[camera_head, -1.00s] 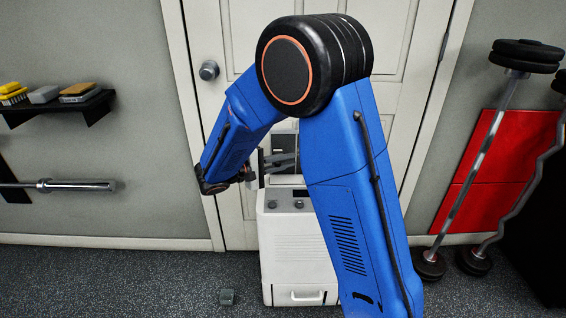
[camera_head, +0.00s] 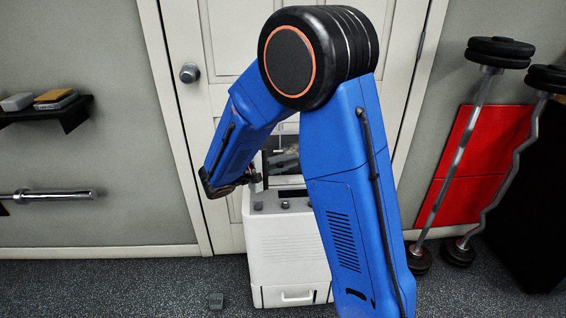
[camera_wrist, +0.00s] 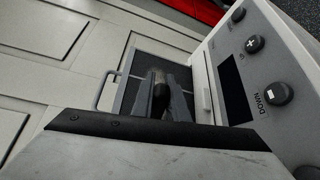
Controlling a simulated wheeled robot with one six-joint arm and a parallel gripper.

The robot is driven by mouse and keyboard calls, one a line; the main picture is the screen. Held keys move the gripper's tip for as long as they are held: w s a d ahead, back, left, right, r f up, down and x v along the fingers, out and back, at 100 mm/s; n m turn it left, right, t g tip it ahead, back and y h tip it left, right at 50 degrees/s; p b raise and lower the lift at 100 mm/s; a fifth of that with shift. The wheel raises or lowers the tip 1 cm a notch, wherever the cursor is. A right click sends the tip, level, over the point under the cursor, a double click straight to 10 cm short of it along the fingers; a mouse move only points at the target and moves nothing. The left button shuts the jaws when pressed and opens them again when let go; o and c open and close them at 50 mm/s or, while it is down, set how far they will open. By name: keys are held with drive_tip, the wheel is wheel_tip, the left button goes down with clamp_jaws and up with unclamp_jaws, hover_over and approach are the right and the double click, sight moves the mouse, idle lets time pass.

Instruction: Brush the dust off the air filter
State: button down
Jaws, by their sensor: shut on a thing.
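The air filter appears to be the dark panel in a pale frame with a side handle (camera_wrist: 124,88), upright behind the top of a white appliance (camera_head: 285,240). In the head view the dark panel (camera_head: 283,143) shows partly behind my arm. My gripper (camera_wrist: 168,97) is in front of the panel, its fingers closed on a dark, rounded, handle-like thing (camera_wrist: 160,92). The far end of that thing is hidden, so I cannot tell if it touches the panel. The gripper also shows in the head view (camera_head: 287,160), above the appliance.
The appliance's control panel (camera_wrist: 238,85) has knobs and a dark display, close to the right of my gripper. A white door (camera_head: 215,40) stands behind. A wall shelf (camera_head: 45,113) is at left, barbells (camera_head: 465,140) at right.

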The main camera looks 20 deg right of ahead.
drive_tip(key=shift+s+d, duration=1.5)
drive_tip(key=shift+d, duration=3)
drive_tip(key=shift+s+d, duration=1.45)
drive_tip(key=shift+d, duration=3)
drive_tip(key=w+a, duration=0.4)
drive_tip(key=a, duration=0.8)
drive_tip(key=w+a, duration=0.4)
drive_tip(key=a, duration=0.8)
drive_tip(key=shift+a, duration=0.4)
